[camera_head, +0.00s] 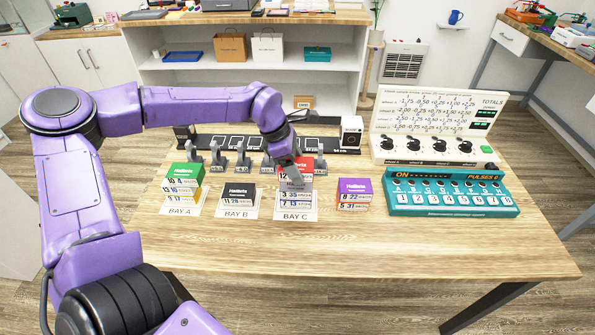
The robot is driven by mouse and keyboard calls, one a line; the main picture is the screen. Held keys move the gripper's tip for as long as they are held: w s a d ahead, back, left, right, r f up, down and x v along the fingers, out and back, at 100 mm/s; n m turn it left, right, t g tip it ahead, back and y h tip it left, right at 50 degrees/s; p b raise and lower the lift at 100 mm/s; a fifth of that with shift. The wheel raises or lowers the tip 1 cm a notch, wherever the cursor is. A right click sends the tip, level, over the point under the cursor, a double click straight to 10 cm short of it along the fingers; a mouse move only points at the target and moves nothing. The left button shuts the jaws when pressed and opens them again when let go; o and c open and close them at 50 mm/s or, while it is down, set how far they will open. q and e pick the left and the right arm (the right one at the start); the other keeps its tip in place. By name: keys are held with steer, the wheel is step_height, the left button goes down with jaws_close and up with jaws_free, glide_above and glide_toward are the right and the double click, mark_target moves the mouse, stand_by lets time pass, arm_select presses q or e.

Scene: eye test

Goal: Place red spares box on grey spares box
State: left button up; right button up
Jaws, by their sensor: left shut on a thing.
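The red spares box (306,165) is in my left gripper (293,172), above the BAY C card, in the middle of the table. The gripper is shut on it and hides much of its front. The grey spares box (297,199), with number labels on its front, stands on the BAY C card directly below the red box. I cannot tell whether the two boxes touch or a small gap is between them. My right gripper is not in view.
A green-topped stack (184,177) stands at BAY A and a dark box (237,194) at BAY B. A purple-topped stack (354,189) stands to the right. Behind are several grey clamps and a black rail. A teal button console (449,199) is at right. The table front (350,245) is clear.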

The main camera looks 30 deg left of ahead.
arm_select(q)
steer(key=shift+w+a+f, duration=0.1)
steer(key=shift+w+f, duration=0.1)
steer(key=shift+f, duration=0.8)
steer(key=shift+w+a+f, duration=0.1)
steer(key=shift+w+f, duration=0.1)
steer(key=shift+f, duration=0.8)
steer(key=shift+f, duration=0.1)
steer(key=o, duration=1.1)
steer(key=shift+r, duration=0.3)
steer(key=v, duration=1.1)
steer(key=shift+a+r, duration=0.15)
steer(key=shift+r, duration=0.15)
steer(key=shift+s, duration=0.15)
